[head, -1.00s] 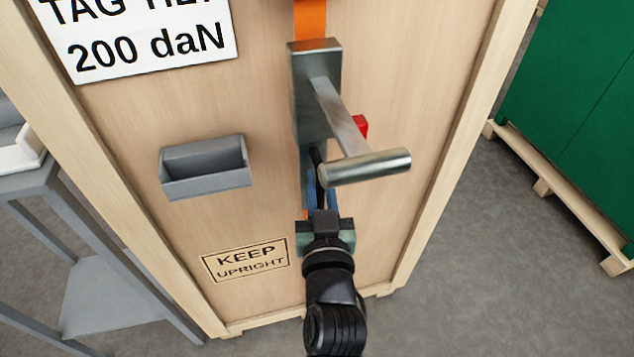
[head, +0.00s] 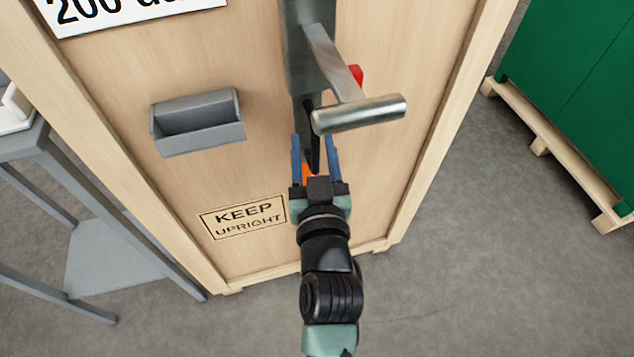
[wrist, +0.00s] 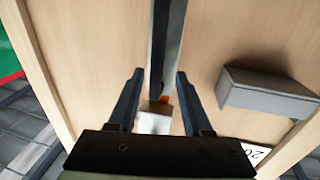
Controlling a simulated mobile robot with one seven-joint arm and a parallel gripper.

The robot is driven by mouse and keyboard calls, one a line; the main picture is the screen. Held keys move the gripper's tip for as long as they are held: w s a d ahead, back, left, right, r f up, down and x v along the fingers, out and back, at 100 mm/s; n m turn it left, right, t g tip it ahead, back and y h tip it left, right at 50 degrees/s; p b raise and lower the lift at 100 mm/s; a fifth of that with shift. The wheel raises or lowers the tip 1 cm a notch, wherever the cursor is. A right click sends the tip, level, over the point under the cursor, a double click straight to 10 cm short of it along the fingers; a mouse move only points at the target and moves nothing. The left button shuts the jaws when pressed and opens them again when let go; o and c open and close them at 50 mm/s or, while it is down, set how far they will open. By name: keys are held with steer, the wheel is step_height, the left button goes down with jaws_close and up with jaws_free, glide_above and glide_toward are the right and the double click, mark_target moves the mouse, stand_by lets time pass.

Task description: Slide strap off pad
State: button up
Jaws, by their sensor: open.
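An orange strap (head: 308,174) shows as a small patch on the crate front, just behind my gripper. It also shows as a small orange patch in the wrist view (wrist: 164,98). A grey metal tool (head: 300,70) with a round bar handle (head: 360,114) is on the crate face above. My gripper (head: 314,142) is open just below the tool, its blue fingers pointing up. A dark piece lies between the fingers in the head view. In the wrist view a pale block (wrist: 154,119) shows between the fingers. I cannot tell which part is the pad.
The wooden crate (head: 180,65) carries a grey open bin (head: 200,135) left of the tool and a KEEP UPRIGHT label (head: 244,217). A red piece (head: 356,75) sits behind the handle. A grey stand is at left, a green cabinet (head: 580,70) on a pallet at right.

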steer(key=s+d+b, duration=0.1)
steer(key=s, duration=0.9)
steer(key=shift+s, duration=0.4)
steer(key=shift+d, duration=0.1)
